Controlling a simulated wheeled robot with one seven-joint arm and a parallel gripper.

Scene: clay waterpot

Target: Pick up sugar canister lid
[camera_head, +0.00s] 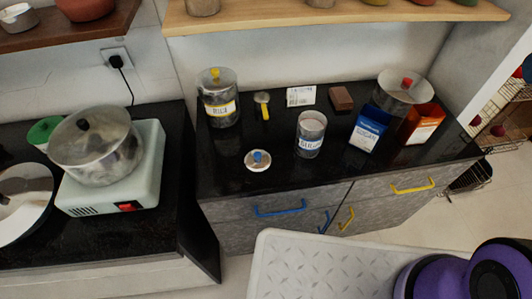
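A small round metal lid with a blue knob (258,160) lies on the black counter near its front edge, knob up. An open cylindrical canister (311,135) stands to its right, with pale contents and a label I cannot read clearly. A blue box marked as sugar (368,129) stands further right. No label shows on the lid, so I cannot tell for certain that it is the sugar canister's. My gripper is not in view; only purple parts of my arm show at the bottom right.
A rice canister (218,97) with a yellow-knobbed lid, a yellow-handled tool (263,105), a brown block (341,98), an orange box (420,124) and a red-knobbed pot (403,91) share the counter. A wooden shelf (330,18) hangs above. Counter around the lid is clear.

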